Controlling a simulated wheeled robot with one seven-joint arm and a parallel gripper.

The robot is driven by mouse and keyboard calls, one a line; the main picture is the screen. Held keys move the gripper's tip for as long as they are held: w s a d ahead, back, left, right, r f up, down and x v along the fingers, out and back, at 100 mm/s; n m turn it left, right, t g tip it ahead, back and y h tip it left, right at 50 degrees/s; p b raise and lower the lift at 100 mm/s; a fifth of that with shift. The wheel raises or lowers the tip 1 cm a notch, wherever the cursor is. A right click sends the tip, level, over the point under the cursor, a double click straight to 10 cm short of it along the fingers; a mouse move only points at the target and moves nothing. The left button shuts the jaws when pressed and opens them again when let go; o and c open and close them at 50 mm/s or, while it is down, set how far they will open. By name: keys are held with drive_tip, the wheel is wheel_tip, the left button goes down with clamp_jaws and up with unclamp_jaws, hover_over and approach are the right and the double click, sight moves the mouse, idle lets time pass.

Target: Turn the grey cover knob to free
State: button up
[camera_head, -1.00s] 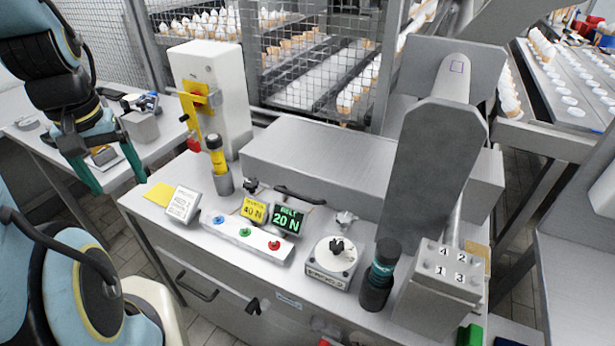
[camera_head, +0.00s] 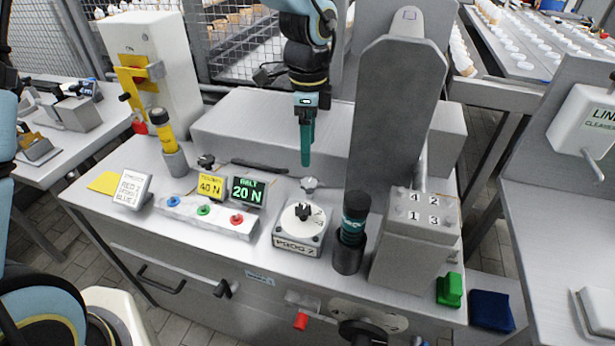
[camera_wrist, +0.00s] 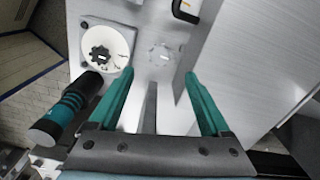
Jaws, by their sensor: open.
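My gripper (camera_head: 307,164) points down above and slightly behind the knob in the head view. Its two teal fingers (camera_wrist: 158,74) are apart with nothing between them. They appear clear of the knob; the exact height is hard to tell. The long grey cover box (camera_head: 250,118) stands behind, with a black handle (camera_head: 262,167) before it.
A white dial (camera_head: 302,222) sits just in front of the knob. A black-and-teal handled tool (camera_head: 352,228) stands upright to the right, near a tall grey guard (camera_head: 398,110). The green display (camera_head: 248,191) and button strip (camera_head: 190,213) are to the left.

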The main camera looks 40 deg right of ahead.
sight(308, 182)
wheel_tip(308, 182, down, 9)
drive_tip(key=shift+f+p, duration=0.15)
drive_tip(key=shift+p, duration=0.6)
clamp_jaws()
